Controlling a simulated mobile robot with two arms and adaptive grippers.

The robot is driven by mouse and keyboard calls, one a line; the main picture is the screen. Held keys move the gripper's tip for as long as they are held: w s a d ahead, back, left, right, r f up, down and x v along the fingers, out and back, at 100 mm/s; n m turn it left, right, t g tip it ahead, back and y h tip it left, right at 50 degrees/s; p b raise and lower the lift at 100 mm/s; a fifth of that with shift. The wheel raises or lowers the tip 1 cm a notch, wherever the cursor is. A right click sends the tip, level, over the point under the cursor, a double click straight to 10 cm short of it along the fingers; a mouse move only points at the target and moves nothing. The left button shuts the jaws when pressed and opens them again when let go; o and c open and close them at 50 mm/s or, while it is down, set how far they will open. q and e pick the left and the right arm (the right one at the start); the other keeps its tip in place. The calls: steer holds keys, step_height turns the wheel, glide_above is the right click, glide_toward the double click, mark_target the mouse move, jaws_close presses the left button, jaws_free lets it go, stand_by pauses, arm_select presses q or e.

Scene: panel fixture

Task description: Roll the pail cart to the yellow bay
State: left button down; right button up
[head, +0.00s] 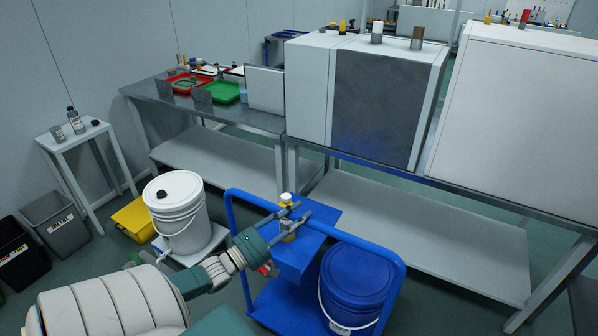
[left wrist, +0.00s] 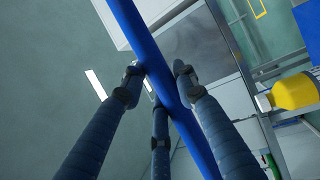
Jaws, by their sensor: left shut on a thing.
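The blue pail cart (head: 398,262) stands in the lower middle of the head view. It carries a blue lidded pail (head: 357,278) at its right end and has a raised blue shelf (head: 318,222). My right gripper is not in view.
A white pail (head: 178,212) stands on a low stand left of the cart, beside a yellow bin (head: 134,220). A bench with a lower shelf (head: 420,230) runs behind the cart. A yellow bottle (left wrist: 292,92) shows in the left wrist view.

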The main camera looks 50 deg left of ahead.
arm_select(q)
steer(key=shift+f, duration=0.1)
steer(key=c, duration=1.3)
jaws_free()
steer(key=shift+s, duration=0.1)
steer(key=v, duration=1.2)
